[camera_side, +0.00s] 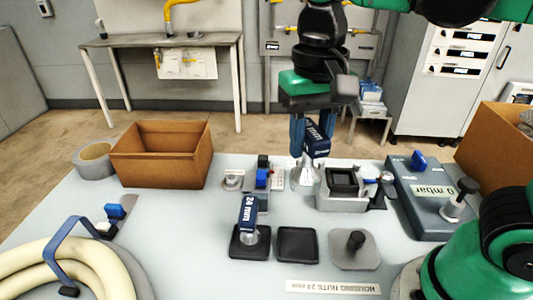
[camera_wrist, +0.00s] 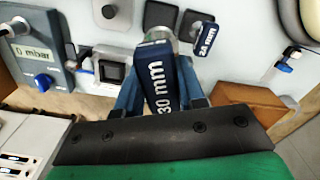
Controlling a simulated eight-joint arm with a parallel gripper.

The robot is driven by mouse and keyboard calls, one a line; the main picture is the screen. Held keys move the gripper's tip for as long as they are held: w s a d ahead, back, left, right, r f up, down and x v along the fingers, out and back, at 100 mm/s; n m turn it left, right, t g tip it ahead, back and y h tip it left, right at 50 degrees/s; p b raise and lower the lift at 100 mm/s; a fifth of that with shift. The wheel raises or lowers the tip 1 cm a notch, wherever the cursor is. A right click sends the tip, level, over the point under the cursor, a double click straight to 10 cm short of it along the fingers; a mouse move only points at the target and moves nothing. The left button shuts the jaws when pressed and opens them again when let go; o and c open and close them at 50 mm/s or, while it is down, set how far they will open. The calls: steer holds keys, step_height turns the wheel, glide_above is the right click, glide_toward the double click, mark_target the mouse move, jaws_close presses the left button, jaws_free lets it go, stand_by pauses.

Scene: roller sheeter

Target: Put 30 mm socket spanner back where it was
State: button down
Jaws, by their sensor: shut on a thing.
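My gripper (camera_side: 311,132) is shut on the blue handle of the 30 mm socket spanner (camera_side: 317,140). The spanner hangs upright, its metal socket end (camera_side: 306,180) in front of the grey housing block's left side; I cannot tell if it touches anything. In the wrist view the handle (camera_wrist: 160,80) reads "30 mm" between the fingers (camera_wrist: 160,92). The 24 mm spanner (camera_side: 249,213) stands on a black square pad (camera_side: 236,250). Beside it is an empty black square pad (camera_side: 298,245). The held spanner partly covers the pads in the wrist view.
A grey plate with a black knob (camera_side: 355,248) lies right of the empty pad. The grey housing block (camera_side: 342,192) and the gauge box (camera_side: 430,195) stand at the right. A cardboard box (camera_side: 162,155) and cream hose (camera_side: 70,265) are at the left. A label strip lies in front.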

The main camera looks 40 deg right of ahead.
step_height(320, 180, down, 15)
steer(key=shift+r, duration=0.2)
stand_by(0.4)
steer(key=c, duration=0.5)
jaws_free()
steer(key=shift+f, duration=0.15)
steer(key=shift+c, duration=0.2)
step_height(320, 180, up, 12)
steer(key=shift+f, duration=0.1)
steer(key=shift+d, duration=0.2)
steer(key=w+d+f+n+t, duration=0.3)
steer(key=d+f+n+t, duration=0.1)
steer(key=d+t, duration=0.3)
steer(key=shift+n, duration=0.3)
